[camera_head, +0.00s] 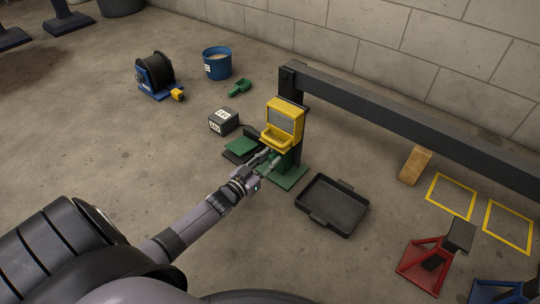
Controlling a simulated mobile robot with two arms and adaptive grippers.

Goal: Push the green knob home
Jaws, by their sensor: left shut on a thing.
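A yellow box-shaped unit (284,120) with a grey mesh front is fixed to a dark post at the end of a long dark beam. Below it is a green stand (290,178) with a flat base on the floor. My left gripper (269,158) reaches in from the lower left, under the yellow unit and in front of the green stand. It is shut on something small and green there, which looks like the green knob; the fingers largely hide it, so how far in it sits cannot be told. My right gripper is not in view.
A black tray (333,204) lies right of the stand. Left of it are a dark labelled box (223,121), a green scoop (240,88), a blue bucket (217,63) and a cable reel (155,74). A red jack stand (436,260) is lower right.

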